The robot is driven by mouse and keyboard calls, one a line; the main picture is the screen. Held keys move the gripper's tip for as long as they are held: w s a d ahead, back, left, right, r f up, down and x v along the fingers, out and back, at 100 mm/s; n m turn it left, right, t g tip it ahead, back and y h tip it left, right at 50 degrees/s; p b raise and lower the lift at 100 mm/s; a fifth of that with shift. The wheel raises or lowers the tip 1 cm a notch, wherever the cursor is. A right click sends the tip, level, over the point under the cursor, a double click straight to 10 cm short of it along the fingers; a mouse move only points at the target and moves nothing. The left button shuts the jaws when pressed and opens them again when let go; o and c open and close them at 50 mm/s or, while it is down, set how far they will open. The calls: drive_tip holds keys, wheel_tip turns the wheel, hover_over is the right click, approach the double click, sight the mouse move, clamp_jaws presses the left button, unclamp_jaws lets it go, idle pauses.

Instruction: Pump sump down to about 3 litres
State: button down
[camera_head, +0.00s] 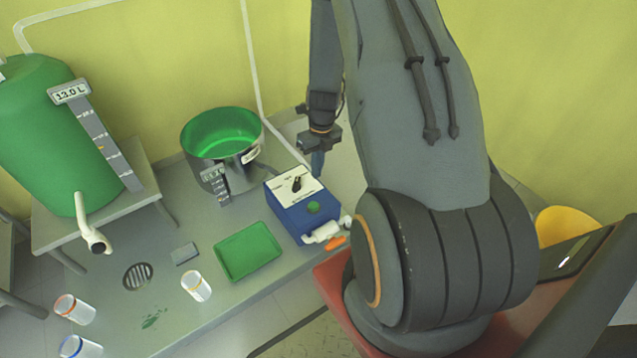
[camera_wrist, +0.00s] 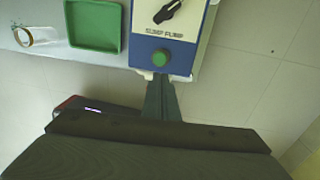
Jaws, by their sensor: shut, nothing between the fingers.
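The sump looks like a steel pot (camera_head: 222,150) with green liquid inside, standing on the grey bench. A small gauge (camera_head: 216,186) at its front has a label too small to read. The blue sump pump box (camera_head: 290,213) has a white panel with a black selector knob (camera_head: 296,184) and a green button (camera_head: 313,207). The knob (camera_wrist: 167,12) and button (camera_wrist: 160,57) also show in the wrist view. My gripper (camera_head: 317,164) is shut and empty, pointing down by the box's far right. In the wrist view its fingertips (camera_wrist: 160,78) appear just below the button; I cannot tell contact.
A green tank (camera_head: 45,130) labelled 13.0 L stands at the left with a white spout. A green tray (camera_head: 248,251), a grey block (camera_head: 184,253) and several jars (camera_head: 196,287) lie on the bench. A yellow bucket (camera_head: 565,225) is at right.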

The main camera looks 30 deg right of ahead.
sight(314, 204)
drive_tip(key=f+b, duration=0.1)
drive_tip(key=f, duration=0.3)
drive_tip(key=f+b, duration=0.1)
drive_tip(key=f, duration=0.3)
drive_tip(key=a+f+b, duration=0.1)
drive_tip(key=f, duration=0.4)
drive_tip(key=shift+s+a+f, duration=0.1)
drive_tip(key=shift+s, duration=0.05)
